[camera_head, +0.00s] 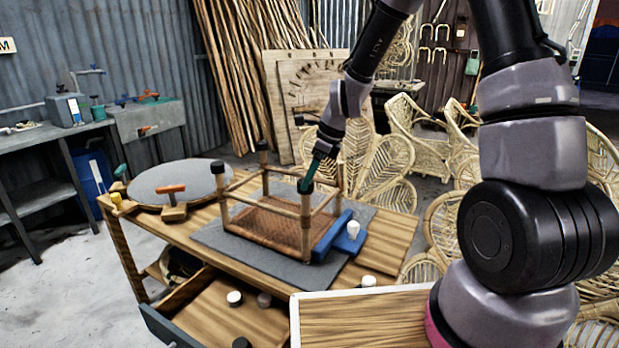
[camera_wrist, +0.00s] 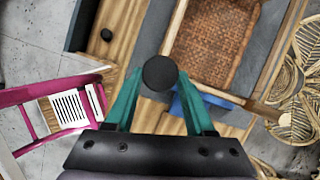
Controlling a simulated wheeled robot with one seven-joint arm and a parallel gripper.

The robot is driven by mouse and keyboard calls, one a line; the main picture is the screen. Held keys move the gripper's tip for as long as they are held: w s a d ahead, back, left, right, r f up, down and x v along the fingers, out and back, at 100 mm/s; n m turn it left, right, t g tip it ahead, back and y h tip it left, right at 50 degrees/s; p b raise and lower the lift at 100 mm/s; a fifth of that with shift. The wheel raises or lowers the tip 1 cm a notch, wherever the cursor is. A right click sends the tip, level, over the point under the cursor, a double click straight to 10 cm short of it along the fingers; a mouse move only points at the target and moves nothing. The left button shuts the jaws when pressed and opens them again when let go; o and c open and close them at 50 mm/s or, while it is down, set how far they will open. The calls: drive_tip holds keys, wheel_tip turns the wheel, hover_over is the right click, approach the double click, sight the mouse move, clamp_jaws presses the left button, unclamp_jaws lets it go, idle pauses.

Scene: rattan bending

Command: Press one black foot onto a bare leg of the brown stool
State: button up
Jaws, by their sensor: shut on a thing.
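The brown stool (camera_head: 270,222) stands upside down on a grey mat, its legs pointing up. Its woven seat also shows in the wrist view (camera_wrist: 212,42). Black feet cap the left leg (camera_head: 218,167) and the back leg (camera_head: 263,145). My gripper (camera_head: 309,178) points down at the near leg (camera_head: 306,235), its teal fingers shut on a black foot (camera_wrist: 160,73). In the head view this foot is at the top of the near leg; whether it is fully seated I cannot tell.
A blue clamp (camera_head: 331,236) and a small white-topped piece (camera_head: 353,228) are beside the stool. An orange-handled tool (camera_head: 172,194) and a grey disc (camera_head: 160,180) lie at left. Loose pieces lie in the open drawer (camera_head: 205,318). Rattan chairs (camera_head: 385,165) stand behind.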

drive_tip(key=shift+f, duration=0.9)
idle(0.7)
drive_tip(key=o, duration=1.4)
drive_tip(key=shift+r, duration=0.1)
drive_tip(key=s+d+r+n+t, duration=0.1)
drive_tip(key=s+d+r+n, duration=0.25)
drive_tip(key=r, duration=0.45)
drive_tip(key=s+d+r+n+t+h, duration=0.1)
drive_tip(key=s+d+r+n, duration=0.1)
drive_tip(key=d+r, duration=0.35)
drive_tip(key=s+d+r+n+t, duration=0.1)
drive_tip(key=s+d+r+n, duration=0.2)
drive_tip(key=r, duration=0.6)
drive_tip(key=s+d+r+n+t, duration=0.1)
drive_tip(key=s+d+r+n, duration=0.1)
drive_tip(key=s+n, duration=0.1)
drive_tip(key=s+d+r+n+t+h, duration=0.1)
drive_tip(key=s+d+r+n, duration=0.1)
drive_tip(key=s+n, duration=0.1)
drive_tip(key=s+d+r+n, duration=0.2)
drive_tip(key=s+n, duration=0.1)
drive_tip(key=s, duration=0.2)
drive_tip(key=shift+s+d+r+t, duration=0.1)
drive_tip(key=shift+d+r+t, duration=0.2)
drive_tip(key=shift+d+t, duration=0.1)
